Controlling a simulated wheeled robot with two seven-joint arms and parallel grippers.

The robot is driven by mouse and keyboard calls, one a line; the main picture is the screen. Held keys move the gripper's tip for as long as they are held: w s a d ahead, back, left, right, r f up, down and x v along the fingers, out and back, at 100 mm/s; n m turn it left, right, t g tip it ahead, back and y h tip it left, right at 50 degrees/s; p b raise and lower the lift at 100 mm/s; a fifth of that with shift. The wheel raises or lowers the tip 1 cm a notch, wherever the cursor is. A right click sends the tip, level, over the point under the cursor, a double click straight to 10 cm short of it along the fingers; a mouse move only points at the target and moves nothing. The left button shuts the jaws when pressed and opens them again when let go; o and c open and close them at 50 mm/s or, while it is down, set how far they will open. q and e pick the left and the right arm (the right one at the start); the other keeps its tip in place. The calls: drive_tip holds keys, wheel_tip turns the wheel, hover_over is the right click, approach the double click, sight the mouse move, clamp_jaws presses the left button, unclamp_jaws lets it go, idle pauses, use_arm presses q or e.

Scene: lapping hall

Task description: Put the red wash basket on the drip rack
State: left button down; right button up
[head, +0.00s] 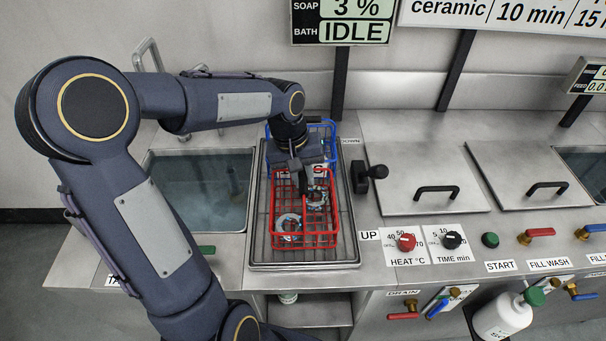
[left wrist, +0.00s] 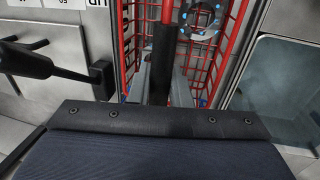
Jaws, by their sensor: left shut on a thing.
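The red wash basket (head: 305,236) is over the front part of the drip rack (head: 262,220), with ring-shaped parts inside. I cannot tell whether its bottom touches the rack. My left gripper (head: 302,178) points down at the basket's rear half and is shut on it; the jaws hide the exact grip. In the left wrist view the red basket (left wrist: 238,45) shows its wire sides beyond the gripper (left wrist: 160,80). My right gripper is not in view.
A blue basket (head: 328,127) stands just behind the red one, partly hidden by my wrist. An open water tank (head: 200,185) lies left of the rack. A black lever (head: 375,172) stands close to the right. Lidded tanks (head: 425,170) are farther right.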

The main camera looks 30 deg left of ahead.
use_arm(q)
drive_tip(key=shift+f, duration=0.1)
drive_tip(key=c, duration=1.3)
unclamp_jaws()
drive_tip(key=shift+c, duration=0.2)
wheel_tip(320, 180, up, 11)
drive_tip(key=s+a, duration=0.1)
drive_tip(key=a, duration=0.1)
drive_tip(key=s+d+f+m+t+h, duration=0.1)
drive_tip(key=s+d+f+m+t, duration=0.1)
drive_tip(key=s, duration=0.7)
drive_tip(key=s+d+f+m+t+h, duration=0.1)
drive_tip(key=s+d+f, duration=0.3)
drive_tip(key=s, duration=0.5)
drive_tip(key=shift+d+m+t, duration=0.6)
drive_tip(key=shift+m+t, duration=0.1)
drive_tip(key=shift+m, duration=0.2)
